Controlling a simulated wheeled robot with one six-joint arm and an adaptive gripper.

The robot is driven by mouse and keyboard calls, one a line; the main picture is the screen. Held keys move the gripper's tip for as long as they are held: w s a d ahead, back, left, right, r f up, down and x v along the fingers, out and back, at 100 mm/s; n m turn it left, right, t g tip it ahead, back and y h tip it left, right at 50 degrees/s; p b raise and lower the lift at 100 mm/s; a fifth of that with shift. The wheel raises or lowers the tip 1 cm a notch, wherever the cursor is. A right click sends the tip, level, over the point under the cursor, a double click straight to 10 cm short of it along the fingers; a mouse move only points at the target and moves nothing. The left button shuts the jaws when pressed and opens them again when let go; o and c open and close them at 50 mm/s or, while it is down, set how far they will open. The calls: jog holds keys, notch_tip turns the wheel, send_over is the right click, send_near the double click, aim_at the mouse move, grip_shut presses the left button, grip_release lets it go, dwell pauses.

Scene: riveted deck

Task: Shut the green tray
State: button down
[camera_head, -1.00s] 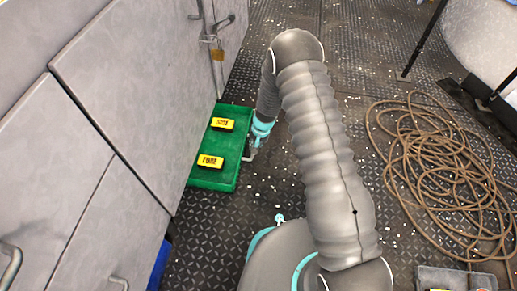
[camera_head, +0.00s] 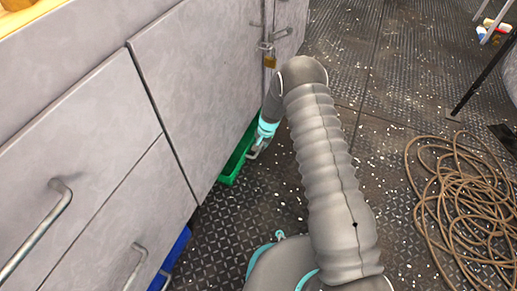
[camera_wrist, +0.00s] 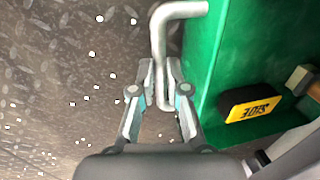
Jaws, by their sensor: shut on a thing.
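The green tray (camera_head: 236,160) is mostly beneath the grey cabinet, with only a narrow strip of its front showing in the head view. In the wrist view its green wall (camera_wrist: 205,50) stands right of a grey bar handle (camera_wrist: 160,45). My gripper (camera_head: 256,148) is at the tray's front, low near the floor. In the wrist view my gripper (camera_wrist: 162,85) is shut on the handle, one finger on each side. A black box with a yellow label (camera_wrist: 253,108) lies inside the tray.
The grey cabinet (camera_head: 205,90) fills the left, with bar handles and a brass padlock (camera_head: 270,62). A blue tray edge (camera_head: 172,262) shows below it. A coiled brown rope (camera_head: 465,205) lies on the deck at right. The floor between is clear.

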jog(key=shift+a, duration=0.1)
dwell(0.3)
jog(key=c, duration=1.2)
grip_release()
jog(key=r, duration=0.4)
jog(key=d+r, duration=0.1)
jog(key=r, duration=0.2)
jog(key=d+r, duration=0.1)
jog(key=r, duration=0.3)
jog(key=shift+s+d+r, duration=0.1)
jog(key=shift+s+r, duration=0.25)
